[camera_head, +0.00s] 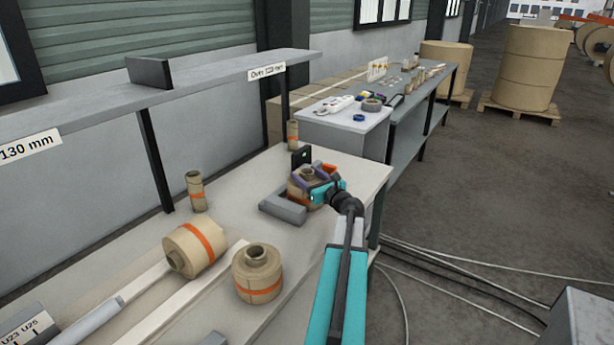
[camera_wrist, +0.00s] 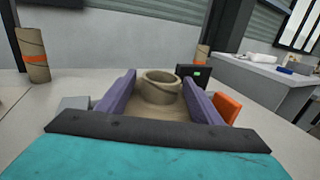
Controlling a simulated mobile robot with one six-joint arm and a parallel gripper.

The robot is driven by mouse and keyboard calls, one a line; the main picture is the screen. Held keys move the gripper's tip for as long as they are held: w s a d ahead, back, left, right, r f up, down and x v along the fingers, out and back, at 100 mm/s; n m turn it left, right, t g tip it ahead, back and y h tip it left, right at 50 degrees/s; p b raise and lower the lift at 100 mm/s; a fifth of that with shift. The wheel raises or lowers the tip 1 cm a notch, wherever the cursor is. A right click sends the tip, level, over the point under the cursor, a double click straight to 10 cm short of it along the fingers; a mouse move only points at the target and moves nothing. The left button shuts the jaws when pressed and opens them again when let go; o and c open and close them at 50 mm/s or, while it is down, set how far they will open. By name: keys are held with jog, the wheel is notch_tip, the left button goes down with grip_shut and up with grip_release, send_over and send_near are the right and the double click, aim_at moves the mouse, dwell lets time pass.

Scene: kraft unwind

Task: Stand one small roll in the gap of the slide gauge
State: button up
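A small brown kraft roll (camera_head: 308,176) stands upright at the slide gauge, its hollow core up; it also shows in the wrist view (camera_wrist: 160,90). The slide gauge has a grey angled jaw (camera_head: 283,207), a dark post with a small green display (camera_head: 301,158) and an orange part (camera_wrist: 227,107). My gripper (camera_head: 315,187) has its purple fingers on either side of the roll, with no clear space between fingers and roll. The roll's foot is hidden. A second roll (camera_head: 257,275) stands upright nearer; a third (camera_head: 195,249) lies on its side. Both have orange bands.
Two slim upright tubes with orange bands (camera_head: 196,190) (camera_head: 292,135) stand toward the back of the bench (camera_head: 225,225). A raised shelf (camera_head: 150,88) on dark posts runs behind, labelled "130 mm" and "Over 130 mm". A side table (camera_head: 345,118) with small items stands beyond.

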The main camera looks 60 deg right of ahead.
jog(key=shift+r, duration=0.15)
jog(key=b+v, duration=0.2)
jog(key=v, duration=1)
dwell(0.3)
dwell(0.8)
